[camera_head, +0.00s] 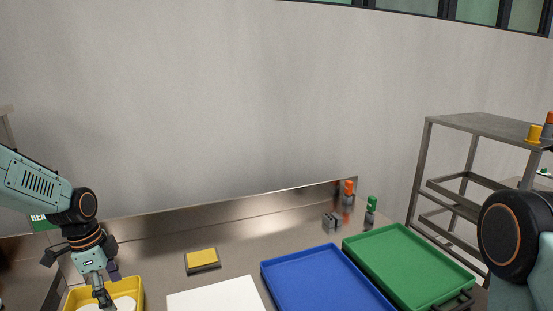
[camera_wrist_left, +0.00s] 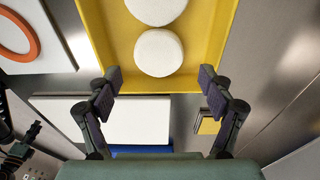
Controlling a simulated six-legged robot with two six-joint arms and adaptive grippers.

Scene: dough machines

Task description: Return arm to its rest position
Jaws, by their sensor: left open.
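My left gripper (camera_head: 106,297) is over the yellow tray (camera_head: 138,285) at the lower left of the head view. In the left wrist view the left gripper (camera_wrist_left: 160,82) has its two dark fingers wide apart, with nothing between them. The yellow tray (camera_wrist_left: 105,30) holds round white dough pieces (camera_wrist_left: 159,53), which lie beyond the fingertips. My right arm shows only as a black joint and a pale green link at the right edge of the head view; its gripper is not seen.
A white board (camera_head: 217,296), a blue tray (camera_head: 325,280) and a green tray (camera_head: 405,262) lie on the steel table. A yellow-topped block (camera_head: 202,259) lies behind the board. Red-topped (camera_head: 348,190) and green-topped (camera_head: 371,206) shakers stand at the back. A metal rack (camera_head: 480,125) stands right.

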